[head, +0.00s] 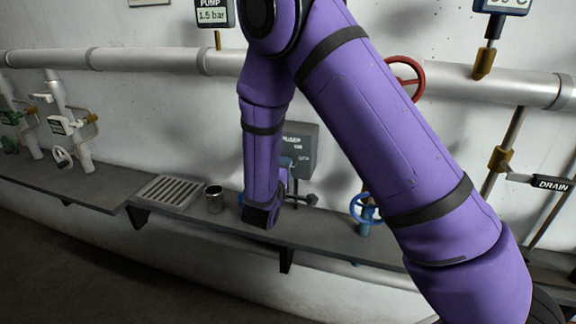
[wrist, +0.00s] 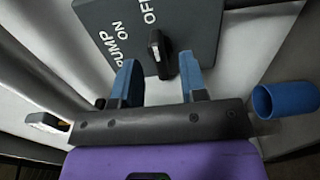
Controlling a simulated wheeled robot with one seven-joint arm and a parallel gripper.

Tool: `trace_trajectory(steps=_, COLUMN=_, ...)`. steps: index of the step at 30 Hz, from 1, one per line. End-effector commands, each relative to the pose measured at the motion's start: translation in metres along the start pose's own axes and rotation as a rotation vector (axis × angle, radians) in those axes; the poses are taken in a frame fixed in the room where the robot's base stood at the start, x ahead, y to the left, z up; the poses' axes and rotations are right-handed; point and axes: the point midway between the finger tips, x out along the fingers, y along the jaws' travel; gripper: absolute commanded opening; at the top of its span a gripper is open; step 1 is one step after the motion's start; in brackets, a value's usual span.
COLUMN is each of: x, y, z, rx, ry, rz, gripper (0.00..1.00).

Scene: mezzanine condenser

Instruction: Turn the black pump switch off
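The grey pump switch box (wrist: 195,22) fills the top of the wrist view, with PUMP, ON and OFF lettered on it. Its black switch lever (wrist: 158,52) stands out from the box face; I cannot tell which mark it is set to. My gripper (wrist: 157,66) is open, with its two blue fingers apart. In this view the lever shows in the gap between the fingertips; no contact is visible. In the head view the box (head: 302,148) is on the wall, partly hidden by my purple arm, and the lever cannot be made out.
A grey shelf (head: 325,228) runs below the box, with a metal cup (head: 214,198) and a grate (head: 168,191). A blue valve wheel (head: 367,209) is to the right, a red wheel (head: 408,76) above. A blue cylinder (wrist: 286,100) lies right of my gripper.

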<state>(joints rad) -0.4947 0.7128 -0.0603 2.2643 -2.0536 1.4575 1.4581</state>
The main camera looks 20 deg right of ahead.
Motion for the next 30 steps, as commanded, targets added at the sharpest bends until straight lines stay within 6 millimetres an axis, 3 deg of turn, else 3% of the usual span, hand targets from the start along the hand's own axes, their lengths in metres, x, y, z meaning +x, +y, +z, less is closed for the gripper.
trace_trajectory(steps=6, x=-0.043, y=0.0, z=-0.001, rx=-0.001, ry=0.004, rz=-0.002, gripper=0.39)
trace_trajectory(steps=12, x=-0.067, y=-0.001, z=0.0, rx=0.0, ry=0.002, rz=-0.002, gripper=0.39)
trace_trajectory(steps=26, x=-0.073, y=0.0, z=0.001, rx=0.0, ry=-0.002, rz=-0.001, gripper=0.39)
trace_trajectory(steps=30, x=-0.068, y=0.013, z=0.011, rx=0.0, ry=-0.055, rz=-0.008, gripper=0.39)
